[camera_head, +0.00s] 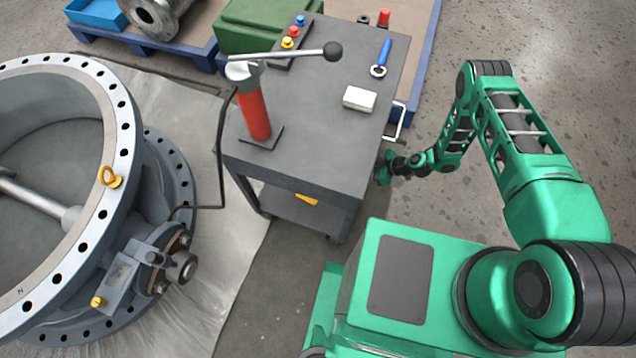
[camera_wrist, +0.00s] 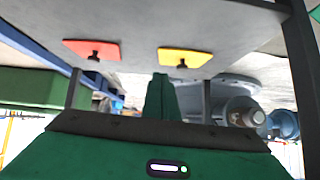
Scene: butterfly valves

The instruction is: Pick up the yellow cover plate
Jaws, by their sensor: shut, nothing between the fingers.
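The yellow cover plate (camera_wrist: 198,57) lies flat on the cart's lower shelf (camera_wrist: 140,20), with a small dark knob on it. The wrist view looks upside down, so the knob points down in that picture. In the head view a small part of the yellow plate (camera_head: 307,199) shows under the cart's top. My gripper (camera_wrist: 160,92) is shut and empty, its fingers together in front of the shelf, apart from the plate. In the head view my gripper (camera_head: 384,168) is low beside the cart's right side, partly hidden by the cart.
A red-orange plate (camera_wrist: 92,50) with a similar knob lies beside the yellow one. Dark cart posts (camera_wrist: 302,80) frame the shelf. The cart's top (camera_head: 325,95) overhangs it and carries a red lever stand (camera_head: 254,112). Large valves stand left; bare floor lies right.

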